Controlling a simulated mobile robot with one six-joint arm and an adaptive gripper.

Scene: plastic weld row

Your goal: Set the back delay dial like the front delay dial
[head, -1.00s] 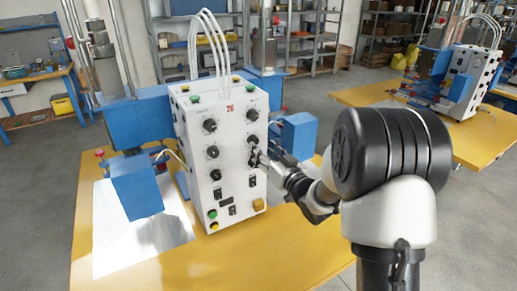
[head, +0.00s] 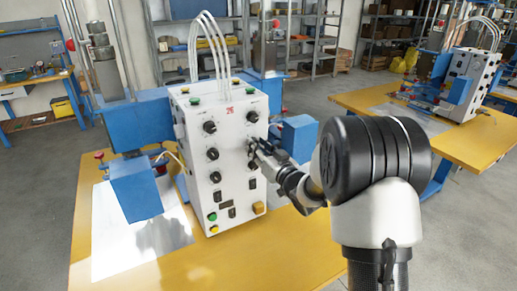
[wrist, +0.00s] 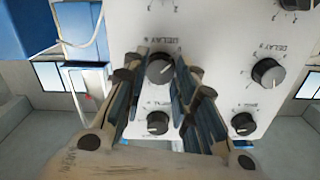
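The white control box (head: 231,205) stands on the yellow table with two columns of black dials. In the wrist view, a dial labelled DELAY (wrist: 159,68) sits between my fingertips. A second DELAY dial (wrist: 268,72) is to its right, clear of the fingers. Their pointer settings are too small to read surely. I cannot tell from the labels which is front or back. My gripper (wrist: 160,62) is open, one finger on each side of the first dial; contact is not clear. In the head view my gripper (head: 256,152) is at the right column and hides part of it.
Smaller dials (wrist: 157,123) and (wrist: 242,123) lie below the DELAY dials in the wrist view. Blue machine parts (head: 136,188) flank the box, and white hoses (head: 212,45) rise from its top. The yellow table (head: 275,255) is clear in front.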

